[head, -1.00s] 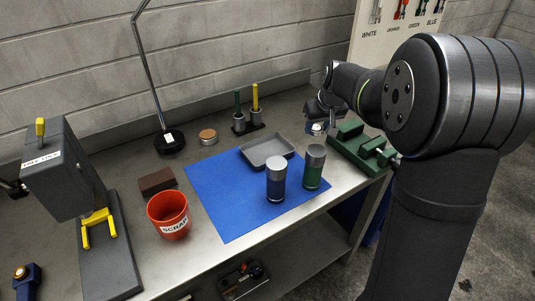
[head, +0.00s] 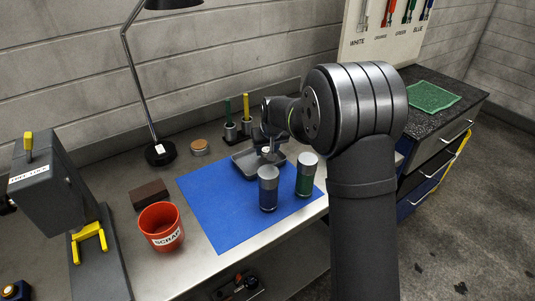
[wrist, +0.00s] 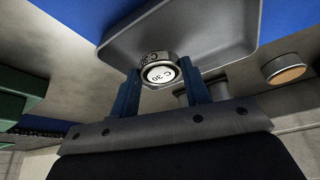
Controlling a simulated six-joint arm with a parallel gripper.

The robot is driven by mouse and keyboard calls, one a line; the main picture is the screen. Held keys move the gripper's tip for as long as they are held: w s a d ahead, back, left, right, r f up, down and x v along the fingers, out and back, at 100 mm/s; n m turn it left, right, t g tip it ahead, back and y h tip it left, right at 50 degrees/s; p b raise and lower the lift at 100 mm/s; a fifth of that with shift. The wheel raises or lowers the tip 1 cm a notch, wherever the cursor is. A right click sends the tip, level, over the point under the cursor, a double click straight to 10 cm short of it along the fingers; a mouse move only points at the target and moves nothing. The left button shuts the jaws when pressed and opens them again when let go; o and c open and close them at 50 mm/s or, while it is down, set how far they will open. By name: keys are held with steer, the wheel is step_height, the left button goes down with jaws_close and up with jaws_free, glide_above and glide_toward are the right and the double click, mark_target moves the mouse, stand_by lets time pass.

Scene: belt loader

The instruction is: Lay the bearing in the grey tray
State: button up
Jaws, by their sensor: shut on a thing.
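The bearing (wrist: 160,70) is a short metal ring with a pale face marked "C 30". In the wrist view it sits between the two blue fingers of my gripper (wrist: 160,82), which is shut on it. The grey tray (wrist: 240,45) lies beyond the bearing in the wrist view. In the head view the tray (head: 242,168) rests on the blue mat (head: 220,205), and my gripper (head: 268,153) is over it, hiding part of it. The exact height of the bearing above the tray is hard to tell.
A red scrap bucket (head: 160,228), brown block (head: 149,195), lamp base (head: 160,153) and pen holders (head: 231,132) stand around the mat. The mat's left part is clear.

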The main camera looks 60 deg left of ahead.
steer(key=shift+f, duration=1.15)
steer(key=shift+f, duration=0.15)
steer(key=o, duration=0.7)
steer(key=shift+o, duration=0.2)
steer(key=v, duration=1.2)
